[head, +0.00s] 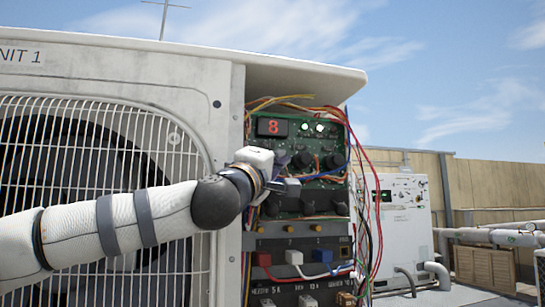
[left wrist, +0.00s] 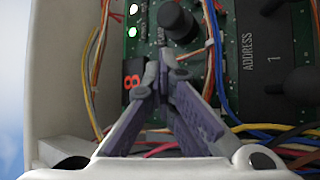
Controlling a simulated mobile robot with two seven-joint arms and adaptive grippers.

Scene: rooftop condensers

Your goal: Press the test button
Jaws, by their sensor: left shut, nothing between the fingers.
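A green circuit board (head: 331,132) sits in the open side bay of the condenser marked UNIT 1. My left gripper (head: 284,158) is in front of the board's left part, below the display. In the left wrist view its fingers (left wrist: 163,58) are closed together and empty, with the tips over the board between the display (left wrist: 132,81) and a black knob (left wrist: 176,20). I cannot tell whether they touch. I cannot make out the test button; the fingers may hide it. My right gripper is not in view.
Loose coloured wires (head: 368,190) hang along the bay's right side and cross the board. Below are coloured plugs (head: 294,257) on a dark panel. The fan grille (head: 90,160) is at left. A white cabinet (head: 405,215) stands behind at right.

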